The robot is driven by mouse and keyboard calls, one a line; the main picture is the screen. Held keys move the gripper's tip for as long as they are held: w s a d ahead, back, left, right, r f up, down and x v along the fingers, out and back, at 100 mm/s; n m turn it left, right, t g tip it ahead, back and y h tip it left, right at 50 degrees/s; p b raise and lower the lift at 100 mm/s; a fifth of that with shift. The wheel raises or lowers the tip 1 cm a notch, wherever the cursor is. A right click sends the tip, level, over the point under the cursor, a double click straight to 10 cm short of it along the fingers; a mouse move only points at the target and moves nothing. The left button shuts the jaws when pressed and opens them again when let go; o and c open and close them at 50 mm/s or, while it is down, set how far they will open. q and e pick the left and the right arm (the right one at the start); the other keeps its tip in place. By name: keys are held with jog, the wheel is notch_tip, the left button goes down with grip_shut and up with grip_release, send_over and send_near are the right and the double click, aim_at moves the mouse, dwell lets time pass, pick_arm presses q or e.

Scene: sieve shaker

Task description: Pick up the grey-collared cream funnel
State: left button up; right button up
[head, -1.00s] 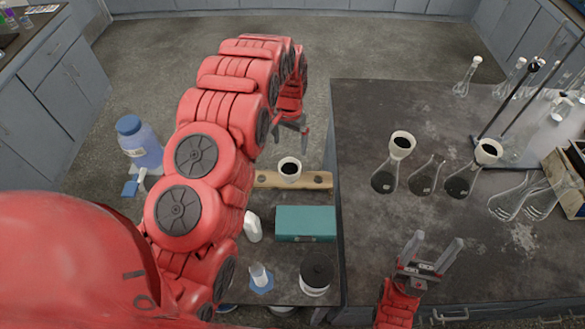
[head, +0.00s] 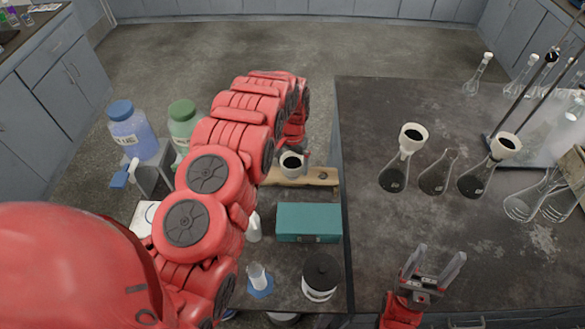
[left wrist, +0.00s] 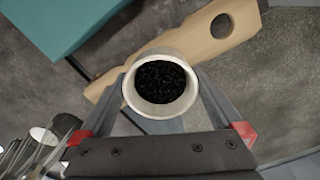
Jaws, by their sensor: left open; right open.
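A cream funnel (head: 291,164) holding black granules stands at a light wooden board (head: 322,175). In the left wrist view the same funnel (left wrist: 160,84) lies between the two fingers of my left gripper (left wrist: 161,76), which is open. In the head view my left gripper (head: 297,157) is mostly hidden by its own arm. I cannot tell whether the fingers touch the funnel. Its collar is not visible. Two other cream funnels, one left (head: 413,136) and one right (head: 506,145), sit in flasks on the dark bench. My right gripper (head: 438,258) is open and empty over the bench.
A teal box (head: 308,222) lies just in front of the board. A black-lidded jar (head: 320,276) and a bottle (head: 254,228) stand nearby. Blue (head: 133,130) and green (head: 183,121) containers are to the left. The dark bench (head: 390,245) has free room around its middle.

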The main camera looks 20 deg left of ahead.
pick_arm(q)
jog(key=shift+f+p, duration=0.55)
jog(key=shift+f, duration=0.95)
jog(key=c, duration=1.2)
jog(key=shift+o, duration=0.2)
jog(key=shift+r, duration=0.2)
